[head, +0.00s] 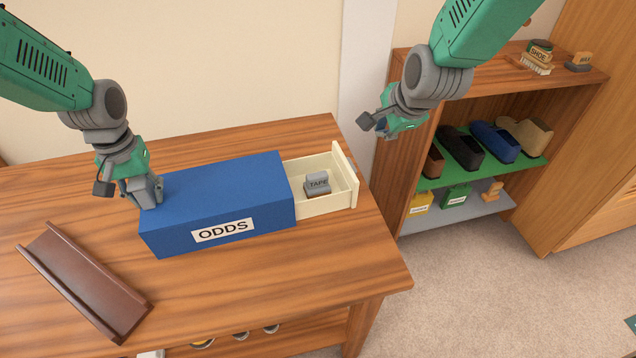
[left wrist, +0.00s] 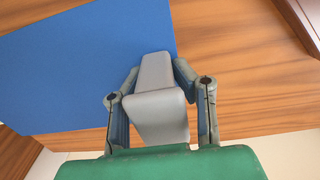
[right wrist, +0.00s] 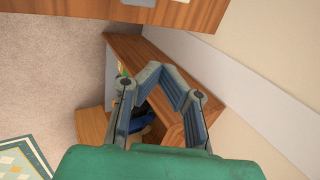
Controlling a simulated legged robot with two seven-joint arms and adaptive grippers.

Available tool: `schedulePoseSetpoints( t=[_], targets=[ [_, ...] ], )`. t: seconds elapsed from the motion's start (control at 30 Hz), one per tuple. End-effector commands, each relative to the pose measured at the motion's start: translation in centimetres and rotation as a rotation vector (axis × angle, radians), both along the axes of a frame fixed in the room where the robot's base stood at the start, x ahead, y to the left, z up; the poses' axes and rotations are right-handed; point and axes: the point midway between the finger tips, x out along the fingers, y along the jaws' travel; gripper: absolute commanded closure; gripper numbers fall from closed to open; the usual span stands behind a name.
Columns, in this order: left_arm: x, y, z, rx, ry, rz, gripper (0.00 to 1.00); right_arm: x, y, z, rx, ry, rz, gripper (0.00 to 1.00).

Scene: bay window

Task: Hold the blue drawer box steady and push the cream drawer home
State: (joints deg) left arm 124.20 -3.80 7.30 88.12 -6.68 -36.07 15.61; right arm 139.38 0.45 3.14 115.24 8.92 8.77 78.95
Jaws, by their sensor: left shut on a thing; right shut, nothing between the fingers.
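The blue drawer box (head: 215,200), labelled ODDS, lies on the wooden table. The cream drawer (head: 343,180) sticks out of its right end, with a grey block marked TAPE (head: 317,184) inside. My left gripper (head: 150,194) is at the box's left end, shut on a grey block-like grip (left wrist: 158,105) there; whether this is part of the box I cannot tell. The blue top (left wrist: 90,65) shows in the left wrist view. My right gripper (head: 383,124) is shut and empty, above and to the right of the drawer, apart from it. The drawer is not clearly visible in the right wrist view.
A brown trough-like tray (head: 85,280) lies at the table's front left. A shelf unit (head: 400,190) with shoes and small boxes stands right of the table, beyond a gap. The table (head: 320,275) is bare in front of the box. A patterned rug (right wrist: 22,160) lies on the carpet.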

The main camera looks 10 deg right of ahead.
Motion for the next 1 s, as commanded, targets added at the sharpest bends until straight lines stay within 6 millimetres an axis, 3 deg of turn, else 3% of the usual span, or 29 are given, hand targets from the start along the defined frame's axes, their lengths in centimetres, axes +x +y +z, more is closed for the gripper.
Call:
schedulePoseSetpoints(
  t=[0.6, 1.0],
  targets=[
    [-0.3, -0.2, -0.4, -0.002, 0.008, -0.003, 1.00, 1.4, 0.0, -9.0, -0.002, 0.003, 0.000, 1.00],
    [-0.3, -0.2, -0.4, -0.002, 0.007, -0.003, 1.00, 1.8, 0.1, -10.9, -0.001, 0.000, 0.001, 1.00]
  ],
)
